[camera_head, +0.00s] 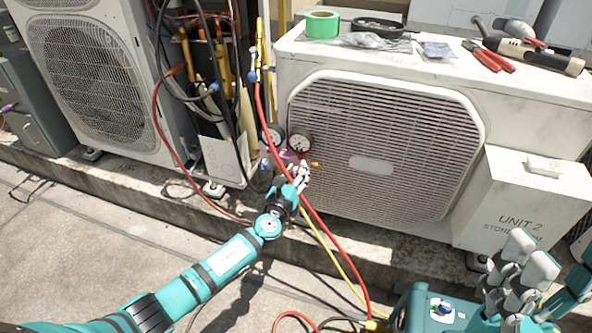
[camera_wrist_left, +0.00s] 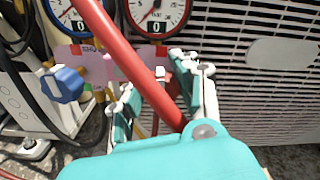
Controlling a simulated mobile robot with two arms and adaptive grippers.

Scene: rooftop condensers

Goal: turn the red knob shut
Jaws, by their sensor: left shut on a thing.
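My left gripper (camera_head: 300,172) reaches in from the left to the gauge manifold (camera_head: 287,157) in front of the condenser. It is shut at the manifold's right side, where the red knob sits. The knob is almost wholly hidden by the fingers and the red hose, so its angle cannot be told. In the left wrist view the fingertips (camera_wrist_left: 158,84) lie on both sides of the thick red hose (camera_wrist_left: 125,55), which crosses close to the camera. The blue knob (camera_wrist_left: 63,85) is left of the fingers. My right gripper (camera_head: 518,272) is open and empty at the lower right.
Two gauges (camera_head: 299,143) sit above the manifold. Red and yellow hoses hang down to a teal machine (camera_head: 432,308). A storage box (camera_head: 525,200) stands at the right. Tape (camera_head: 322,24), pliers (camera_head: 488,56) and other tools lie on the condenser (camera_head: 420,80).

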